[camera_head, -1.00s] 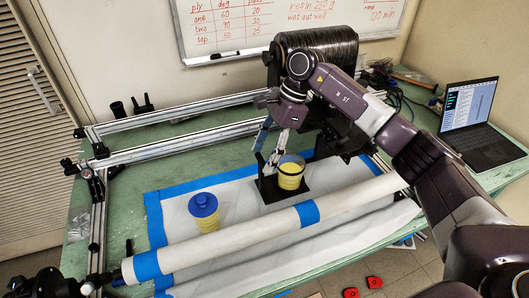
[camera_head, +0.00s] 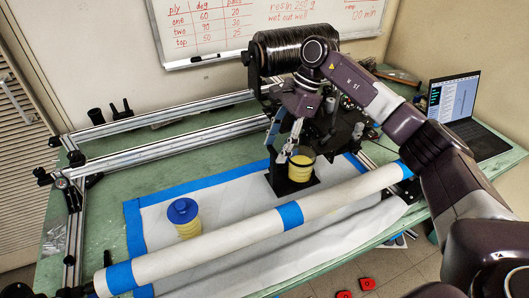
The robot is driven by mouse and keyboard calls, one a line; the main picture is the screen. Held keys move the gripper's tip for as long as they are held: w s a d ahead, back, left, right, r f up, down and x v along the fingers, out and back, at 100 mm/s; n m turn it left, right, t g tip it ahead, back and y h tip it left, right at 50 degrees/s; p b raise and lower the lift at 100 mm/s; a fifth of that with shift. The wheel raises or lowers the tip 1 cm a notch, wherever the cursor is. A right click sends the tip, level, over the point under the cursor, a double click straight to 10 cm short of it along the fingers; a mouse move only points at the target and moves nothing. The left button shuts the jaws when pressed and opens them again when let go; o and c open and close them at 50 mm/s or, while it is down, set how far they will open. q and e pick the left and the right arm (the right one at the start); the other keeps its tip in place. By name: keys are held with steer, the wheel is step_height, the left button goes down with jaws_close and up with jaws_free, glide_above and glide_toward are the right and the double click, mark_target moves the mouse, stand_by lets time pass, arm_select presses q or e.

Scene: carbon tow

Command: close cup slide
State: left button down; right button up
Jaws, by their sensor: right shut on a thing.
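The cup (camera_head: 301,170), clear with yellow contents, stands upright on the black slide (camera_head: 289,190) near the middle of the table. A black upright of the slide rises at the cup's left. My right gripper (camera_head: 279,146) reaches down from above at the cup's left. It appears shut on the upright part of the slide, but the exact contact is small and partly hidden by the fingers. My left gripper is not in view.
A long white roll (camera_head: 235,240) crosses in front. A dark spool (camera_head: 290,48) stands behind, a laptop (camera_head: 455,117) at right. Metal rails (camera_head: 190,150) run along the left.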

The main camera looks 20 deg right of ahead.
steer(key=shift+d, duration=0.4)
steer(key=shift+a+r, duration=0.1)
steer(key=shift+a, duration=0.25)
steer(key=o, duration=1.7)
steer(key=v, duration=1.2)
steer(key=shift+d, duration=0.1)
steer(key=shift+c, duration=0.7)
